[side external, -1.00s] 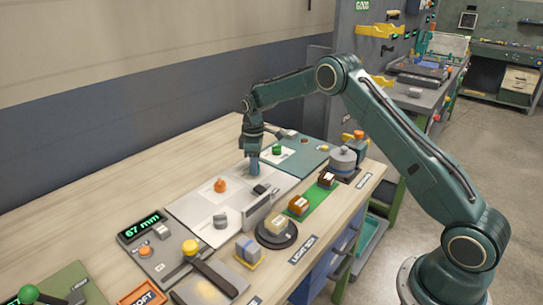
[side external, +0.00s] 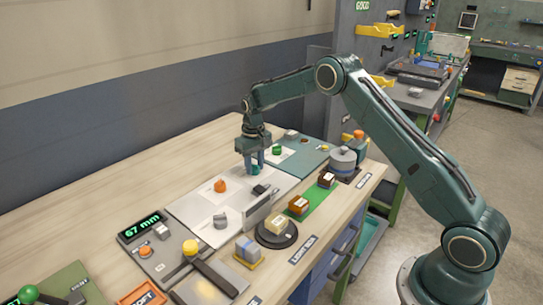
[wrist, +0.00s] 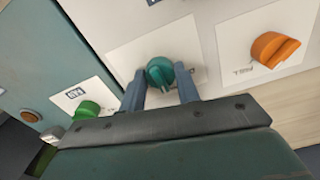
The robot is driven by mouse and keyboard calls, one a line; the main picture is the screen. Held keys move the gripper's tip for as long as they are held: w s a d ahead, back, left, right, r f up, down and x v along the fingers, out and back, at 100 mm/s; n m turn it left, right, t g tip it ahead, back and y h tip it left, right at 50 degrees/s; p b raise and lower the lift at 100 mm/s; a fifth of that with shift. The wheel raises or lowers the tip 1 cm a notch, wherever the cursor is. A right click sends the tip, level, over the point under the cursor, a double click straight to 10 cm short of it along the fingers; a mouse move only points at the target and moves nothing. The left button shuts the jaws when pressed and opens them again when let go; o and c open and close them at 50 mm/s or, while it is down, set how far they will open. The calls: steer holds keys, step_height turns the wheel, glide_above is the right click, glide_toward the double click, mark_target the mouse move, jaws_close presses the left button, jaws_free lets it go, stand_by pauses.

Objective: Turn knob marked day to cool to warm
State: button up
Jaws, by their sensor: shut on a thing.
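My gripper (side external: 254,169) points down at the panel, its two blue fingers on either side of a teal knob (wrist: 161,72). It is shut on this knob, which stands on a white label plate (wrist: 120,57). The knob's pointer ridge runs roughly up and down in the wrist view, between the fingers. The plate's words are mostly hidden by my gripper, so I cannot read the knob's mark or settings. An orange knob (wrist: 272,50) is to the right and a green knob (wrist: 87,110) to the lower left; the green one also shows in the side view (side external: 277,150).
The white panel (side external: 190,208) also carries grey and dark controls. Wooden blocks (side external: 299,205) on a green strip, a black round stand (side external: 276,238) and a grey stepped part (side external: 343,160) stand nearby. A display (side external: 141,227) reads 67 mm. The bench behind is clear.

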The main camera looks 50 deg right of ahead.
mark_target(254, 165)
steer(key=shift+m, duration=0.3)
steer(key=o, duration=1)
steer(key=shift+r, duration=0.1)
steer(key=shift+r, duration=6.9)
